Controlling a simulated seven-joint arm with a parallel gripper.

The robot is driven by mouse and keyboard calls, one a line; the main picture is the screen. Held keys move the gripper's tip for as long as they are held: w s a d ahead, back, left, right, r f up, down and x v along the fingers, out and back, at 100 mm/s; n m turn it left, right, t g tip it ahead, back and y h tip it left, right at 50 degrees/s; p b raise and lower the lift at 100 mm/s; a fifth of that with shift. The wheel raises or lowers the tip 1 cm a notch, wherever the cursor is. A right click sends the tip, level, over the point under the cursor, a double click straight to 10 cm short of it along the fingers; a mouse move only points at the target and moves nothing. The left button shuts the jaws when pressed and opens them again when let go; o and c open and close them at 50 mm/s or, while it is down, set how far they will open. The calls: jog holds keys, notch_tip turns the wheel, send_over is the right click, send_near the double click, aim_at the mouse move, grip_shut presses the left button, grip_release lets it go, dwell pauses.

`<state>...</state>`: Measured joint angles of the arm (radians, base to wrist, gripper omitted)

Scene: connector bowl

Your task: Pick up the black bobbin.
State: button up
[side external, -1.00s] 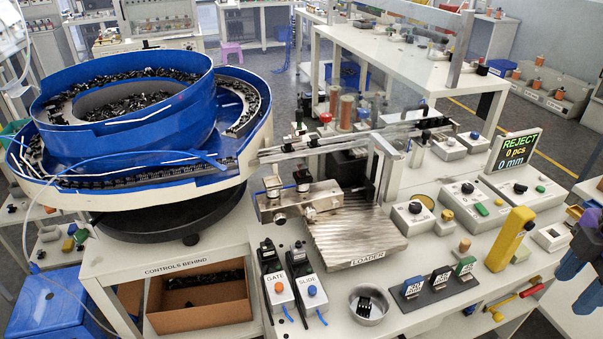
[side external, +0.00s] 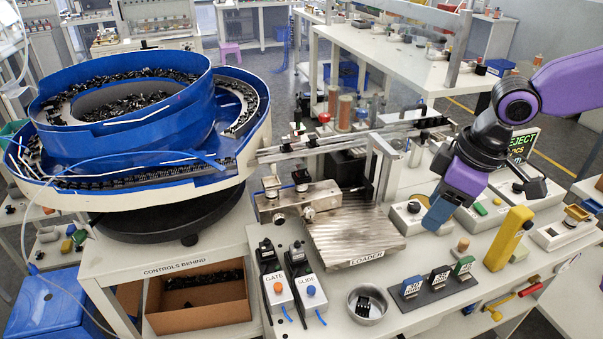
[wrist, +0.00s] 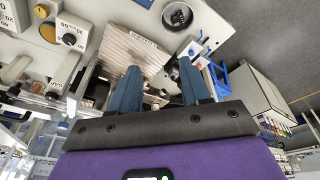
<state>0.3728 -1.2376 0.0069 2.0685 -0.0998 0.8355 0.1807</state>
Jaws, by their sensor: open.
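A small black part with pale pins, which looks like the black bobbin (side external: 364,305), lies in a round metal dish (side external: 381,318) near the table's front edge. In the wrist view the dish (wrist: 165,12) is at the top, with the dark bobbin (wrist: 179,16) inside. My gripper (side external: 434,222) is above the right part of the table, up and to the right of the dish and apart from it. In the wrist view its two blue fingers (wrist: 158,72) are spread with nothing held between them.
The ribbed loader plate (side external: 355,232) is left of my gripper. Labelled blocks on a dark stand (side external: 436,290) are right of the dish. A yellow upright block (side external: 508,240) stands farther right. Gate and slide boxes (side external: 310,292) stand left of the dish.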

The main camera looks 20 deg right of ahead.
jog(key=w+a+r+m+t, duration=0.1)
jog(key=w+a+m, duration=0.15)
jog(key=w, duration=0.45)
jog(key=w+a+r+m+t, duration=0.1)
jog(key=w+a, duration=0.3)
jog(key=w, duration=0.2)
jog(key=m+t, duration=0.2)
jog(key=m, duration=0.1)
send_near(302, 167)
jog(key=shift+x, duration=4.5)
jog(key=shift+c, duration=0.3)
grip_shut()
